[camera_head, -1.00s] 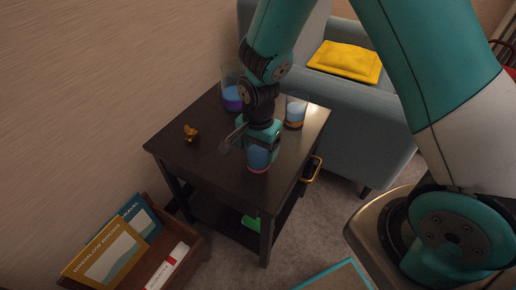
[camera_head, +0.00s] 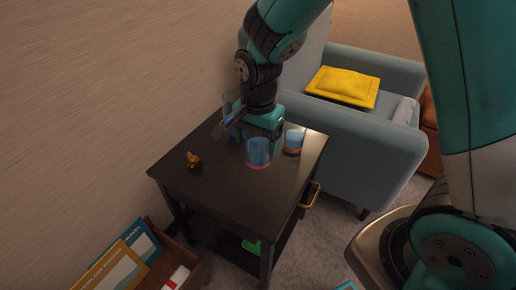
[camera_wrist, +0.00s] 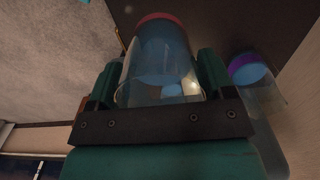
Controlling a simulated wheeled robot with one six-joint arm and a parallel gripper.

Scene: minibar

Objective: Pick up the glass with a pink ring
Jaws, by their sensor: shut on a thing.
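The glass with a pink ring (camera_head: 258,152) is a clear cup with blue in it and a pink band at its base. It is at the front of my gripper (camera_head: 262,135), over the dark table. In the wrist view my gripper (camera_wrist: 163,85) has its two green fingers on either side of this glass (camera_wrist: 160,62), shut on it. In the head view the arm hides part of the glass's surroundings, and I cannot tell if its base touches the table.
A glass with an orange ring (camera_head: 293,141) stands right of my gripper. A glass with a purple ring (camera_wrist: 250,72) is close beside the held glass in the wrist view. A small golden figure (camera_head: 194,161) stands on the dark table (camera_head: 225,180). A grey armchair (camera_head: 350,150) stands behind.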

